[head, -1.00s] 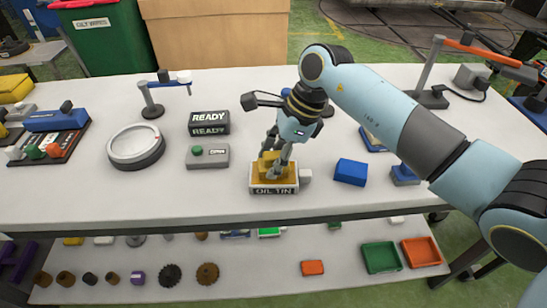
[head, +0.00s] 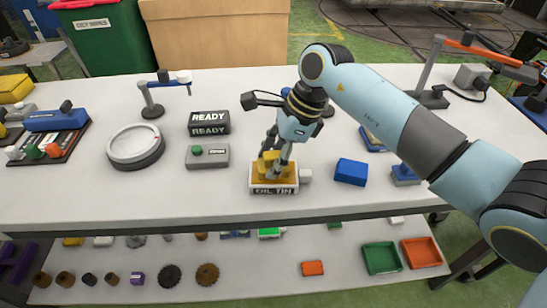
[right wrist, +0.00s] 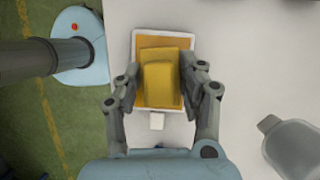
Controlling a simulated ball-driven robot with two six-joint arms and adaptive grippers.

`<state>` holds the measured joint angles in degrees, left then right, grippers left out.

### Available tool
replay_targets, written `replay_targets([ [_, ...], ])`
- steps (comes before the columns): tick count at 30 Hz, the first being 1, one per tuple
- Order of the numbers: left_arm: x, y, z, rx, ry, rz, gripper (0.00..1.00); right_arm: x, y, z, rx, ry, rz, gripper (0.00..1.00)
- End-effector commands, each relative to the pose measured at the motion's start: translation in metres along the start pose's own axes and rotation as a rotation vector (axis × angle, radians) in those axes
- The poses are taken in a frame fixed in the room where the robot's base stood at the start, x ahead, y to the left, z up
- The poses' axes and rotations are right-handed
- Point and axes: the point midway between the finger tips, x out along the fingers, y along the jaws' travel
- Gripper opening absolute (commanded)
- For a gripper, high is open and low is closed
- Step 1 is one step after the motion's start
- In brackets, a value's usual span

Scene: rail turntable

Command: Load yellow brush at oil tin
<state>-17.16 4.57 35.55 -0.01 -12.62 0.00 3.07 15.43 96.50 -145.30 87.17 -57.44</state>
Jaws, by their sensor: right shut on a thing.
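The oil tin (head: 285,190) is a low white tray with a dark label on its front, near the table's front edge. It has yellow-orange inside; in the right wrist view its white rim (right wrist: 138,42) shows around the brush. The yellow brush (head: 268,164) is in or just over the tin; whether it touches the bottom I cannot tell. My right gripper (head: 276,164) points down, shut on the brush from both sides. In the right wrist view the brush (right wrist: 160,83) sits between the fingers (right wrist: 160,90). My left gripper is not in view.
A blue block (head: 350,172) lies right of the tin. A grey box with a green button (head: 207,157), a READY sign (head: 209,122) and a round white dial (head: 135,146) stand to the left. The front table edge is close to the tin.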

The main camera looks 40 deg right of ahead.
Motion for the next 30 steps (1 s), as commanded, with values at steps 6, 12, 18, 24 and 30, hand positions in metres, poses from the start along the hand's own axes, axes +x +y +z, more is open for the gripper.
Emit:
replay_targets([
  [6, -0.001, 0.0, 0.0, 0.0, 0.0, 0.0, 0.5, 0.0, 0.001, -0.001, 0.002, 0.003, 0.003, 0.14],
  [12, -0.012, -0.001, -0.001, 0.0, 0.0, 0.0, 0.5, -0.014, 0.001, 0.005, 0.001, 0.001, 0.002, 0.14],
  [18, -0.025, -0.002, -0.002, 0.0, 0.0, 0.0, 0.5, -0.031, 0.0, 0.013, 0.0, 0.001, 0.001, 0.14],
  [24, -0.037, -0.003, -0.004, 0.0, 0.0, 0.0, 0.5, -0.048, 0.0, 0.019, 0.0, 0.001, 0.0, 0.14],
  [30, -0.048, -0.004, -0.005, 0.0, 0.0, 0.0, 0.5, -0.063, 0.0, 0.026, 0.001, 0.001, 0.0, 0.14],
])
